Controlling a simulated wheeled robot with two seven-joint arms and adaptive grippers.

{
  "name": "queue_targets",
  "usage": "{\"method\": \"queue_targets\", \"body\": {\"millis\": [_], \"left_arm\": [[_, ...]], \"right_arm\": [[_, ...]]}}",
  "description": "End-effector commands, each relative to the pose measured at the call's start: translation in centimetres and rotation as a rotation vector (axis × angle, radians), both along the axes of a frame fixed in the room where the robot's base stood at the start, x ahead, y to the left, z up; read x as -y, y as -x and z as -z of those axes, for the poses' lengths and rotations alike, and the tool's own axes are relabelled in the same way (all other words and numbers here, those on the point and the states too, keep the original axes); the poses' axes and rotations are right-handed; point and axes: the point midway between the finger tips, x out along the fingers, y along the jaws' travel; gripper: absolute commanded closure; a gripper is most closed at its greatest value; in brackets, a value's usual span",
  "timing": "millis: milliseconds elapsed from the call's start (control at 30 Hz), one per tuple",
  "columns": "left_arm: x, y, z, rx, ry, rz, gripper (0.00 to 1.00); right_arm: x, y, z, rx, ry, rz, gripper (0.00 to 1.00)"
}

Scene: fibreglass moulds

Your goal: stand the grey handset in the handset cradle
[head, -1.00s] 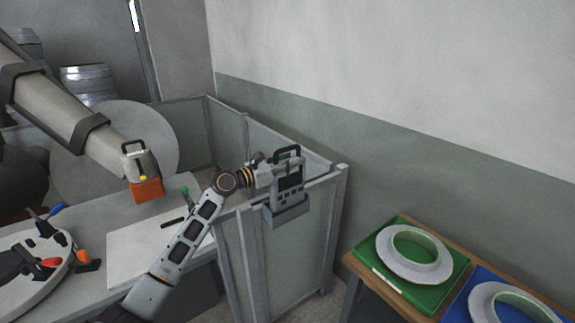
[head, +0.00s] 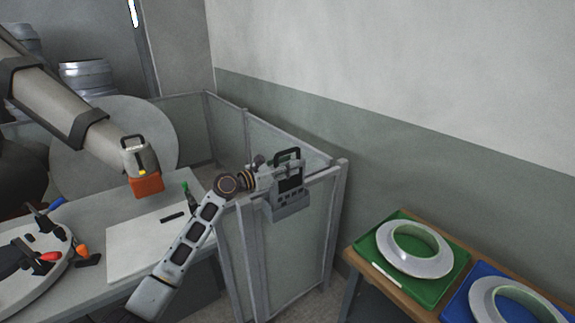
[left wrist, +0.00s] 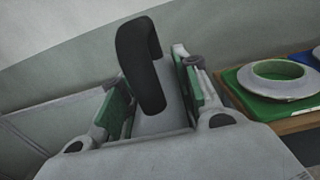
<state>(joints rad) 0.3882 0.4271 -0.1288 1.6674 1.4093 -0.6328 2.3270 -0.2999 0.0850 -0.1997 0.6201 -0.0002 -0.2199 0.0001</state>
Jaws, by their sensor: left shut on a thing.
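The grey handset (head: 291,184) has a dark screen and a black loop handle on top. It stands upright in the head view, with its lower end at the handset cradle (head: 288,208), a grey holder on the partition's top edge. The lower end is hidden behind the cradle's front and seems to be inside it; whether it rests on the bottom I cannot tell. My left gripper (head: 268,176) is shut on the handset from the left. In the left wrist view the green-padded fingers (left wrist: 152,104) flank the handset's grey body, below the black handle. My right gripper is not in view.
Grey panels (head: 285,240) form the partition under the cradle. A green tray (head: 388,273) with a pale ring stands at right.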

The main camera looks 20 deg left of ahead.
Motion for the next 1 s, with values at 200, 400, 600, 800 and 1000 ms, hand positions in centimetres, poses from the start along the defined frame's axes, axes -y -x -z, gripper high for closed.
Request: {"method": "queue_targets", "body": {"millis": [200, 400, 600, 800, 1000], "left_arm": [[-0.02, 0.00, 0.22, 0.004, 0.002, -0.001, 1.00], [-0.03, 0.00, 0.32, 0.004, 0.002, -0.001, 1.00], [-0.03, 0.00, 0.32, 0.004, 0.002, -0.001, 1.00], [-0.01, 0.00, 0.41, 0.002, 0.000, 0.000, 0.44], [-0.01, 0.01, 0.50, 0.001, 0.001, 0.000, 0.43]], "right_arm": [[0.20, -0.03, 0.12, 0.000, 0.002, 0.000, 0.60], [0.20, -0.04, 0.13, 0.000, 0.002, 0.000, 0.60], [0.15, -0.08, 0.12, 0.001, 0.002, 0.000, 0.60], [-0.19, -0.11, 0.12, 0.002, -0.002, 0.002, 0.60], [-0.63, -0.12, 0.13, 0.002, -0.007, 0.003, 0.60]]}}
